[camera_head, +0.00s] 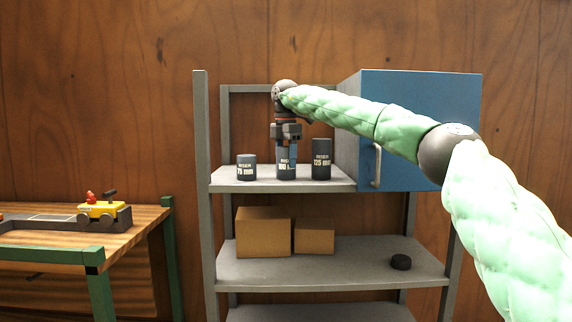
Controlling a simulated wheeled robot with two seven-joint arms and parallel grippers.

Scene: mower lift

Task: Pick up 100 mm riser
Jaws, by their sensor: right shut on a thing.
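The 100 mm riser (286,171) is a dark grey cylinder with a white label, upright at the shelf's top board, in the middle of three risers. My right gripper (286,146) comes down from above and is shut on its upper part, with the fingers hiding some of it. I cannot tell whether its base still touches the board. The shorter 75 mm riser (246,168) stands to its left and the taller 125 mm riser (321,160) to its right, both apart from it. My left gripper does not show.
A blue cabinet (425,125) with a handle stands right of the risers on the grey shelf (330,272). Cardboard boxes (263,233) and a black puck (401,262) are on the board below. A wooden bench (140,222) with a yellow mower (100,209) is at left.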

